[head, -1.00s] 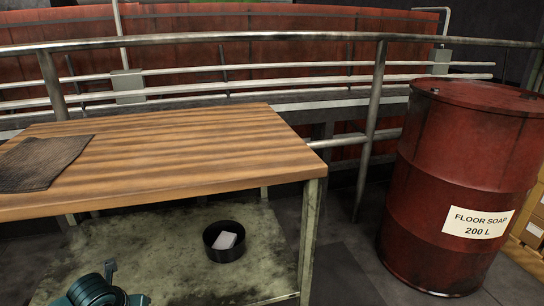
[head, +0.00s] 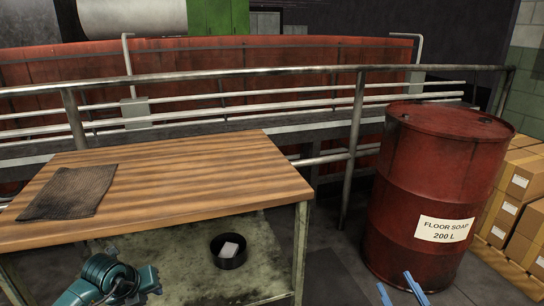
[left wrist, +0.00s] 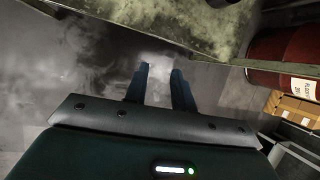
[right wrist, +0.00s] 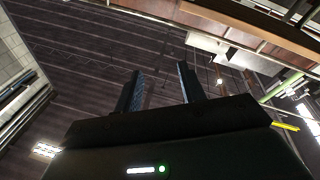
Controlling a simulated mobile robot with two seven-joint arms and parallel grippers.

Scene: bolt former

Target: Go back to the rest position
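My left arm shows as a teal link at the bottom left of the head view, in front of the workbench; its fingers cannot be made out there. In the left wrist view my left gripper (left wrist: 160,68) is open and empty, with bare floor beyond the fingers. My right gripper (head: 394,279) shows as two blue fingers at the bottom right of the head view, in front of the red drum. In the right wrist view the right gripper (right wrist: 160,67) is open and empty, with the dark ceiling behind it.
A wooden workbench (head: 190,175) carries a dark mat (head: 70,192). A black bin (head: 229,258) stands on its lower shelf. A red drum (head: 430,180) labelled floor soap stands right of it, with cardboard boxes (head: 522,180) beyond. A metal railing (head: 250,72) runs behind.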

